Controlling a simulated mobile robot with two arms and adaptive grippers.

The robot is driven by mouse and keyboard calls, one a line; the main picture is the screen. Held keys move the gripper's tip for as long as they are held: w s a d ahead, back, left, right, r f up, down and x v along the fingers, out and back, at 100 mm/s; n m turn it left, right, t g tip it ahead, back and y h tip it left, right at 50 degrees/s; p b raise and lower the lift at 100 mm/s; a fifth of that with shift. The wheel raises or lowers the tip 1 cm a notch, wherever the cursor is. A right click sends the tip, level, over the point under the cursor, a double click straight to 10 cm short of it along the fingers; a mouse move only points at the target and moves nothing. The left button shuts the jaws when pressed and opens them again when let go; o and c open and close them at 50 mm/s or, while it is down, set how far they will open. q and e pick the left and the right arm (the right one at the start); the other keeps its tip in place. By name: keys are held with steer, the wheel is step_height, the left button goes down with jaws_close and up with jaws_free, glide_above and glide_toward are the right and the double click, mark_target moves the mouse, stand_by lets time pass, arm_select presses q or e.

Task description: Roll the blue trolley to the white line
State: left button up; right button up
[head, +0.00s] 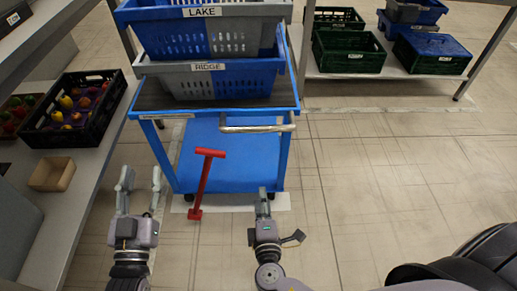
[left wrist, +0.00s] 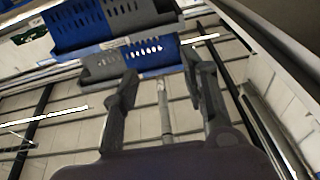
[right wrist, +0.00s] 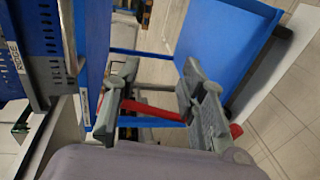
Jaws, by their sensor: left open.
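The blue trolley (head: 235,155) stands in the middle of the head view, carrying stacked blue and grey crates labelled LAKE (head: 200,35) and RIDGE (head: 210,80). Its metal push handle (head: 257,129) faces me. A red T-shaped lever (head: 204,178) stands at its front. A white floor strip (head: 232,203) runs along the trolley's near edge. My left gripper (head: 141,186) is open and empty, left of the trolley. My right gripper (head: 263,200) is low before the trolley; its fingers are apart in the right wrist view (right wrist: 157,82), with the red lever (right wrist: 155,112) showing behind them.
A shelf (head: 88,165) on the left holds a black crate of produce (head: 75,108) and a small tan box (head: 52,174). A rack (head: 385,72) with green crates (head: 348,52) stands at the back right. The tiled floor at right is mostly clear.

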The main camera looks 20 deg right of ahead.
mark_target(259, 128)
step_height(259, 128, up, 9)
steer(key=t+h+b, duration=0.2)
steer(key=t+b, duration=0.1)
steer(key=t, duration=0.1)
steer(key=shift+m, duration=0.3)
steer(key=x, duration=1.6)
steer(key=shift+w+r, duration=0.25)
steer(key=shift+w, duration=0.1)
arm_select(q)
steer(key=s+r+t+h, duration=0.1)
steer(key=s+r+t, duration=0.2)
steer(key=r, duration=0.7)
steer(key=shift+s+a, duration=0.25)
steer(key=shift+s, duration=0.65)
steer(key=shift+r, duration=0.1)
arm_select(e)
jaws_close()
